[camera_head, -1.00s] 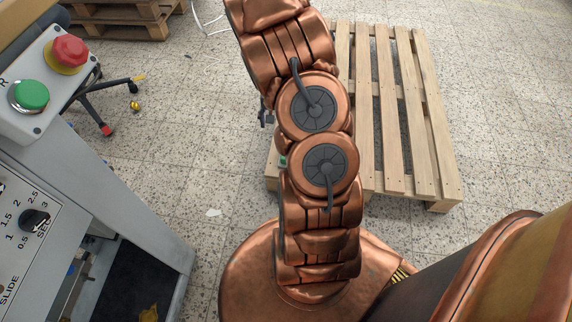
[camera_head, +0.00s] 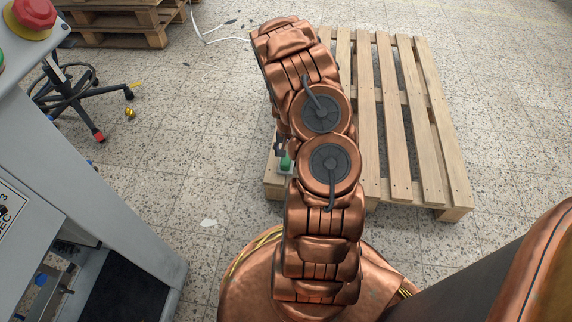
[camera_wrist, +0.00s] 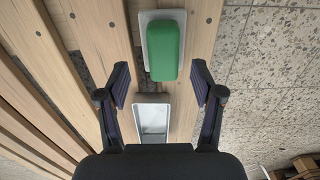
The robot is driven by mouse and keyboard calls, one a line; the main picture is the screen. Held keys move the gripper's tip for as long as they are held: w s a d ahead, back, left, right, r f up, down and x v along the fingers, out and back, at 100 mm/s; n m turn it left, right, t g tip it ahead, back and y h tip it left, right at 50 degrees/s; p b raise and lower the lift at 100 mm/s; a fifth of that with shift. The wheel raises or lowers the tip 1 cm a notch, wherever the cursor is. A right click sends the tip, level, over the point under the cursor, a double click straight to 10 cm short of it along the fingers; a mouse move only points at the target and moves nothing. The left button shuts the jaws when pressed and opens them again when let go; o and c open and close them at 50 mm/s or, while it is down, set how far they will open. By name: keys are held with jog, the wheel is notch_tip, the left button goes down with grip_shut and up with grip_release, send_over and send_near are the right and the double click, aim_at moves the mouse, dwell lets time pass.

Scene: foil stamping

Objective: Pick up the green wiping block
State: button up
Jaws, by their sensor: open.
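The green wiping block (camera_wrist: 164,52) lies on a pale grey plate (camera_wrist: 146,22) on the wooden pallet in the wrist view. My gripper (camera_wrist: 160,78) is open, with one dark finger on each side of the block's near end and a gap to each. I cannot tell how far above the block the fingers are. In the head view a small part of the green block (camera_head: 286,162) shows at the pallet's left edge, beside my arm. My arm hides most of the gripper there.
The pallet (camera_head: 425,130) stands on a speckled tile floor. A white open-topped container (camera_wrist: 153,118) sits close below the block in the wrist view. A grey machine (camera_head: 110,215) stands at the left, with a wheeled chair base (camera_head: 75,95) behind it.

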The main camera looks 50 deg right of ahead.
aim_at(286, 158)
jog(key=f, duration=0.1)
jog(key=f+b, duration=0.1)
jog(key=f, duration=0.2)
jog(key=shift+a+f+b, duration=0.25)
jog(key=shift+b, duration=0.15)
jog(key=shift+c, duration=0.2)
jog(key=shift+w+r, duration=0.1)
grip_shut()
jog(key=shift+r+p, duration=0.4)
jog(key=shift+r, duration=0.15)
notch_tip(286, 158, up, 3)
jog(key=shift+f+p, duration=0.1)
jog(key=shift+p, duration=0.7)
jog(key=s+a+r+p, duration=0.1)
jog(key=s+a+p, duration=0.3)
jog(key=s+a, duration=0.5)
jog(key=s, duration=0.3)
jog(key=shift+s+a, duration=0.35)
jog(key=shift+s, duration=0.05)
